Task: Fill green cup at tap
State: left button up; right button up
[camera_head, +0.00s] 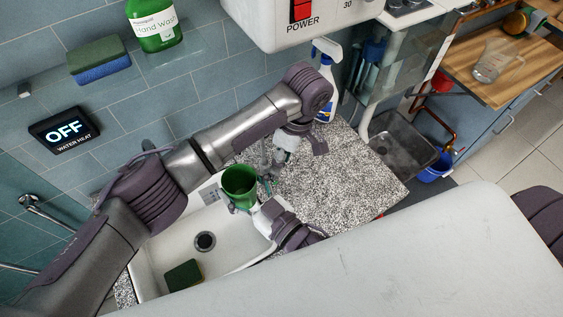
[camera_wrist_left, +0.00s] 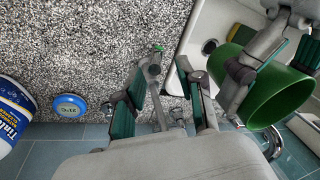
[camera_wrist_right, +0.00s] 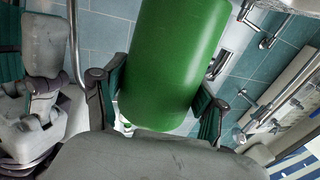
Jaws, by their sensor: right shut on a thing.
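The green cup (camera_head: 238,187) is held over the right part of the white sink (camera_head: 157,258), its open top facing up in the head view. My right gripper (camera_head: 258,206) is shut on it. In the right wrist view the cup's green side (camera_wrist_right: 172,60) fills the space between the fingers. The cup also shows at the right of the left wrist view (camera_wrist_left: 270,95). My left gripper (camera_head: 272,156) is just beyond the cup, above the speckled counter. In the left wrist view its fingers (camera_wrist_left: 165,75) are apart. A tap is hard to make out among the metal parts near the cup.
A green sponge (camera_head: 184,275) lies in the sink near the drain (camera_head: 205,241). A spray bottle (camera_head: 326,75) stands at the counter's back. A white heater (camera_head: 290,22) hangs above. The speckled counter (camera_head: 355,180) is clear at right.

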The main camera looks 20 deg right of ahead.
pick_arm(q)
jog(key=v, duration=0.2)
jog(key=a+v, duration=0.1)
jog(key=v, duration=0.4)
jog(key=shift+a+r, duration=0.3)
jog(key=shift+r, duration=0.05)
